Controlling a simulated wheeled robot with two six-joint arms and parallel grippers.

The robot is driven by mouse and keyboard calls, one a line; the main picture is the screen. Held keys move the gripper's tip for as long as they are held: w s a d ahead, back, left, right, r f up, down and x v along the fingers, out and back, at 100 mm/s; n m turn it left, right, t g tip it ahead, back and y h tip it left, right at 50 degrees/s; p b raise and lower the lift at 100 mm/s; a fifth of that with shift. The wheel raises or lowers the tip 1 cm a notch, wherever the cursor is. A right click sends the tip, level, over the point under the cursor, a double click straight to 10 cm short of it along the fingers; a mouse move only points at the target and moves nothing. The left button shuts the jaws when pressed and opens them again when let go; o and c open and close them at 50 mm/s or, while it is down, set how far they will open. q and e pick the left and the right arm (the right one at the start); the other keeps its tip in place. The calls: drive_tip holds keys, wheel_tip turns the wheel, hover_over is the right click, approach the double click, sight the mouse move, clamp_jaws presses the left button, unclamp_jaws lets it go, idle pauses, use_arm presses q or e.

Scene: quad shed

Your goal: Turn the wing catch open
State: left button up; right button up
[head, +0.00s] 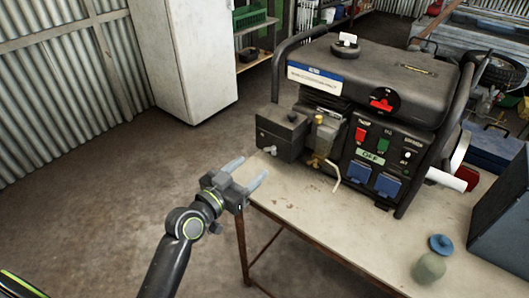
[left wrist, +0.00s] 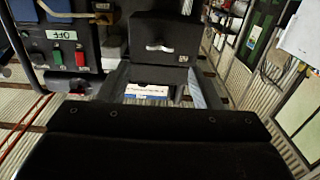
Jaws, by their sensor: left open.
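The black generator (head: 375,90) stands on a workbench. A dark box (head: 283,130) juts from its left side, and a small pale wing catch (head: 268,150) sits low on that box's face. In the left wrist view the wing catch (left wrist: 159,47) lies roughly level across the box face. My left gripper (head: 247,172) is open and empty, just in front of and below the box, apart from the catch. In the left wrist view its fingers (left wrist: 160,92) spread either side below the catch. My right gripper is not in view.
A brass fitting (head: 318,160) and a pale hose (head: 337,176) are just right of the box. The workbench (head: 300,200) has bare room in front. A blue lid (head: 441,244) and a greenish jar (head: 429,268) stand near its front right. Open floor lies left.

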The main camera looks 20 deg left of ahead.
sight(268, 152)
use_arm(q)
drive_tip(key=x, duration=0.7)
drive_tip(key=shift+p, duration=0.45)
drive_tip(key=c, duration=1)
